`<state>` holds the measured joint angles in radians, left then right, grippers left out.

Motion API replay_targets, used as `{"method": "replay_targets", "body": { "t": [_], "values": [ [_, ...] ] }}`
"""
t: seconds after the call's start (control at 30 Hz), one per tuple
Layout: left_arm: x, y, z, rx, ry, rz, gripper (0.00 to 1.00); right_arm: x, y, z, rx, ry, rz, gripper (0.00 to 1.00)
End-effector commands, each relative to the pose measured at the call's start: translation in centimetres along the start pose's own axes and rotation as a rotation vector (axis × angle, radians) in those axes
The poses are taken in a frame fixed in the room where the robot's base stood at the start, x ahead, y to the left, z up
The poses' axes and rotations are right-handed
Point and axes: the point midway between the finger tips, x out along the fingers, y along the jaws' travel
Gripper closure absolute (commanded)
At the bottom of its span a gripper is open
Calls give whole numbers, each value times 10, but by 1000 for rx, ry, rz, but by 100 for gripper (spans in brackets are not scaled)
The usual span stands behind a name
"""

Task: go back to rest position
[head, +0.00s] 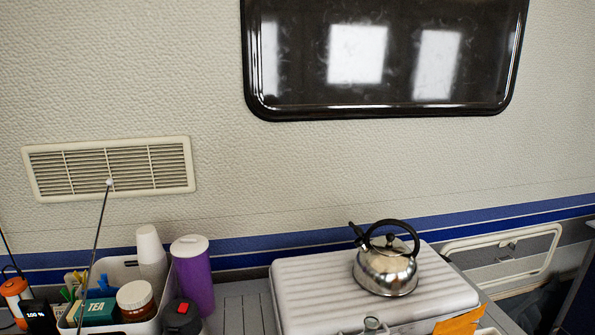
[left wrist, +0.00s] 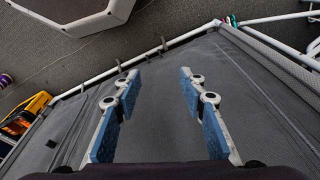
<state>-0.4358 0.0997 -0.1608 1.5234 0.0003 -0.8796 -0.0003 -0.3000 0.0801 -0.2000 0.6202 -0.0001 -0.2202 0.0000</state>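My left gripper (left wrist: 158,100) shows in the left wrist view. Its two blue-padded fingers are spread well apart with nothing between them. Beneath or beyond it lies a grey fabric surface (left wrist: 155,65) with a white tubular frame. Neither gripper appears in the head view, and my right gripper is in no view. In the head view a steel kettle (head: 387,268) with a black handle stands upright on a white ribbed cooler lid (head: 310,285), apart from any gripper.
A white caddy (head: 122,268) holds a tea box (head: 98,311), a jar and cups at lower left. A purple tumbler (head: 195,280) stands beside it. An orange item (head: 460,322) lies at the cooler's front right. A yellow-black crate (left wrist: 26,114) shows in the left wrist view.

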Motion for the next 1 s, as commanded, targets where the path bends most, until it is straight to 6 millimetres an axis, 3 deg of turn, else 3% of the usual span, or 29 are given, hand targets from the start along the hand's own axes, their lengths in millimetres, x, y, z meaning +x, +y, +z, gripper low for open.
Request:
{"method": "replay_targets", "body": {
  "t": [0.1, 0.3, 0.5, 0.6, 0.77, 1.0],
  "values": [
    [38, 2, 35, 5, -28, 3, 62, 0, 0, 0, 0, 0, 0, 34],
    [84, 5, 98, 13, -62, 6, 62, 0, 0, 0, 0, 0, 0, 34],
    [110, 6, 160, 20, -91, 8, 62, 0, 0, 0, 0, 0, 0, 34],
    [115, 6, 181, 23, -100, 9, 62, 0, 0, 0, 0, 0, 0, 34],
    [118, 5, 197, 26, -106, 9, 62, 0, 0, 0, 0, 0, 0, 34],
    [118, 5, 198, 26, -106, 9, 62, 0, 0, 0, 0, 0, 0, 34]
  ]
}}
